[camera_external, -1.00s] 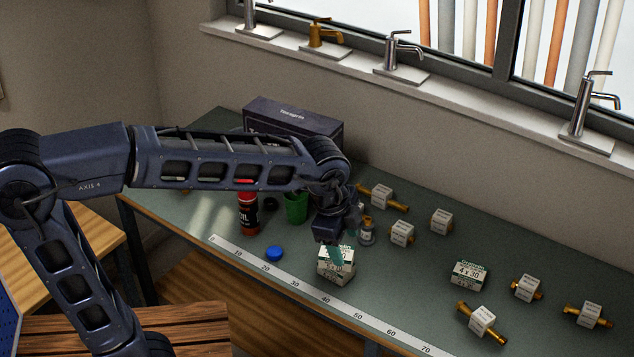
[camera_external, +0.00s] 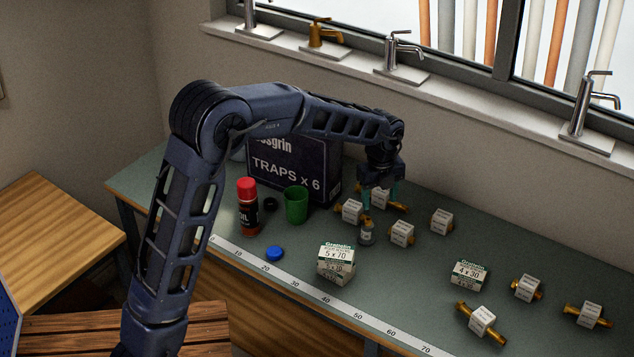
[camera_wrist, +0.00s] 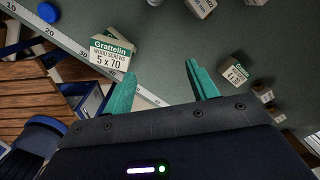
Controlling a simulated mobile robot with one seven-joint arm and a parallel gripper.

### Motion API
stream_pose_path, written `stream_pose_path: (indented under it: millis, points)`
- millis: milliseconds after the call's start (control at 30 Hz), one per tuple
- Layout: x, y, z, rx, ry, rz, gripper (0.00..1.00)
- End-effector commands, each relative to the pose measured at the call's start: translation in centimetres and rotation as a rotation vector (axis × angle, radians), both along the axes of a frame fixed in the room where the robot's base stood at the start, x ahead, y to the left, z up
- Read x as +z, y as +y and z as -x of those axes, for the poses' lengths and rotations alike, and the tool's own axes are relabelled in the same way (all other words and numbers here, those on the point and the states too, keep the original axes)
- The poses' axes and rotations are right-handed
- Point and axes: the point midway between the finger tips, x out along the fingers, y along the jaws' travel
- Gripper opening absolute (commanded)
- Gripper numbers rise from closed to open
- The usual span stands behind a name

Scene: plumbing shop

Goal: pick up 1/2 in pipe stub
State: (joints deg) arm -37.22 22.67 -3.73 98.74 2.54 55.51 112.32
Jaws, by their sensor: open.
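Several brass fittings with white label blocks lie on the green bench; the labels are too small to read, so I cannot tell which is the 1/2 in pipe stub. One (camera_external: 352,211) is just left of my gripper (camera_external: 382,198), one (camera_external: 380,198) is at or behind its fingers, and others (camera_external: 402,233) (camera_external: 441,221) lie to the right. My gripper is open and empty, pointing down over the back of the bench. In the wrist view, its teal fingers (camera_wrist: 164,88) are apart with bare bench between them.
A small jar (camera_external: 367,233) stands just in front of my gripper. Screw boxes (camera_external: 336,264) (camera_external: 469,276) stand nearer the front. A green cup (camera_external: 296,205), red-capped oil bottle (camera_external: 248,207) and large traps box (camera_external: 285,170) are left. More fittings (camera_external: 483,321) lie right.

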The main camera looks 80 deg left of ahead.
Motion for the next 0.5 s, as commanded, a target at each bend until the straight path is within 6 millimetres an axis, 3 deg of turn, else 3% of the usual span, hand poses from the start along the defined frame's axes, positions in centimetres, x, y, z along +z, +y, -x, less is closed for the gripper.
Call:
stream_pose_path:
  millis: [33,200,333,500]
  points:
    - [-1.5,1.8,-0.2,-0.029,0.012,0.008,0.58]
    - [-5.2,6.5,-0.5,-0.141,0.033,0.024,0.58]
    - [-7.0,8.6,-0.4,-0.196,0.04,0.032,0.58]
    - [-8.0,9.5,-0.4,-0.222,0.044,0.036,0.58]
